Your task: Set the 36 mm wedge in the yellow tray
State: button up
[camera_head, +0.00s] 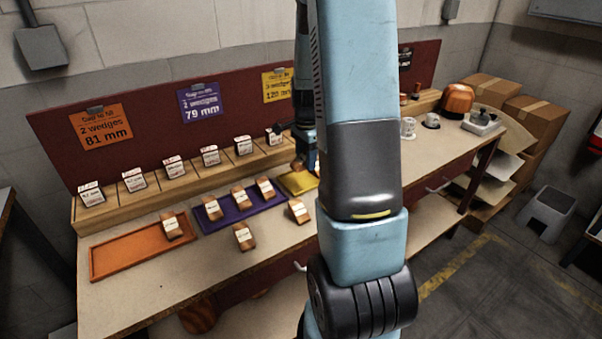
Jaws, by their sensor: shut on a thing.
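The yellow tray (299,184) lies on the bench, partly hidden behind my arm. My gripper (300,163) is over the back of this tray, small and mostly hidden by my arm. It is shut on a small brown wedge (296,165), of which only a sliver shows. I cannot read its size, or tell whether it touches the tray. Loose wooden wedges with white labels stand on the bench, one in front of the yellow tray (298,211) and one in front of the purple tray (244,238). Their labels are too small to read.
The purple tray (229,213) holds several wedges. The orange tray (126,254) holds one wedge (172,227). A wooden ledge (150,192) with labelled slots runs behind the trays. An orange card reads 81 mm, a purple one 79 mm, a yellow one (277,85) 120 mm. Mugs (408,128) stand right.

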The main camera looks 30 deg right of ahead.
send_over(302, 179)
notch_tip(302, 179, down, 6)
jog(key=shift+s+r, duration=0.1)
jog(key=shift+s, duration=0.05)
jog(key=shift+f, duration=1.55)
jog(key=shift+f, duration=0.1)
jog(key=o, duration=1.1)
jog(key=shift+c, duration=0.2)
